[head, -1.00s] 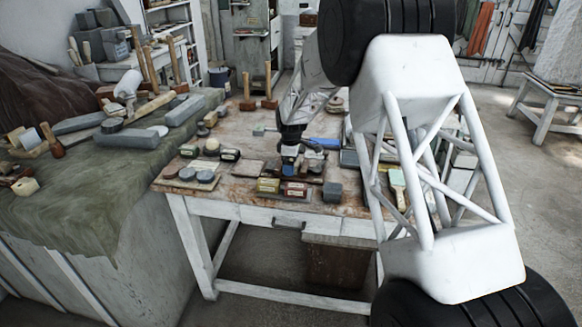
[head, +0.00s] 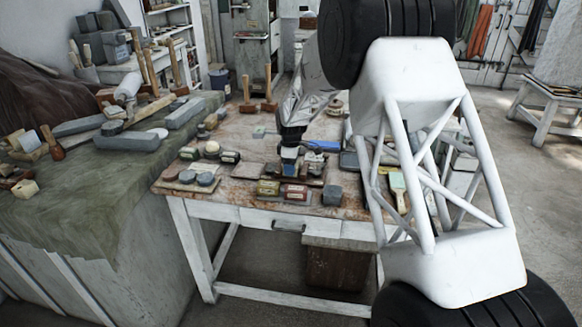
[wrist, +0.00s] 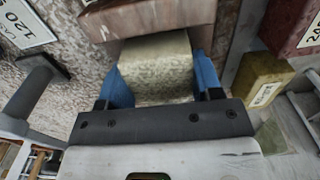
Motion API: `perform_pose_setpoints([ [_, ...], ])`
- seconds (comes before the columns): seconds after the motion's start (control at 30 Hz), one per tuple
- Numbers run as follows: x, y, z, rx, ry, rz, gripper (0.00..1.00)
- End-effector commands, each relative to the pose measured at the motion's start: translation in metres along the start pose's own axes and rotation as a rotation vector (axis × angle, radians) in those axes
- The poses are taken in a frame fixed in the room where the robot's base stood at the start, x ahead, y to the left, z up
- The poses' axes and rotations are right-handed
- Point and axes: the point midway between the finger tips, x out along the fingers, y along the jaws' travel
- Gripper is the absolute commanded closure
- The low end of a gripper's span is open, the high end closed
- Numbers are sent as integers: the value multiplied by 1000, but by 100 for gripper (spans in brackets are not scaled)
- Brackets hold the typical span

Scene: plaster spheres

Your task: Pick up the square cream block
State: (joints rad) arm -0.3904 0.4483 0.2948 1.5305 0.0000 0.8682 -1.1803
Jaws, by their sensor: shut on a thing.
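The square cream block (wrist: 157,62) shows in the wrist view, with a mottled, pale, speckled face. It sits between the two blue fingers of my gripper (wrist: 160,84), one finger on each side of it. My gripper is shut on it. In the head view my gripper (head: 289,155) points down over the front middle of the wooden table (head: 240,130), among small blocks. The cream block cannot be made out clearly there. I cannot tell whether it is clear of the surface below.
A brownish block (wrist: 150,16) lies just beyond the held block. A yellow block (wrist: 260,78) and a red block (wrist: 292,25) are to the right.

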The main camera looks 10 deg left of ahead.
Motion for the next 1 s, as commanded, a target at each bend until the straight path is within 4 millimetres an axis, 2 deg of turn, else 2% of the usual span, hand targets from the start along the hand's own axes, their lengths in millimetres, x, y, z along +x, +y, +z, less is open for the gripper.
perform_pose_setpoints([
  [0.37, -35, -2, 1, 0, 1, 2, 73],
  [1.0, -43, -89, 36, 0, 1, 2, 73],
])
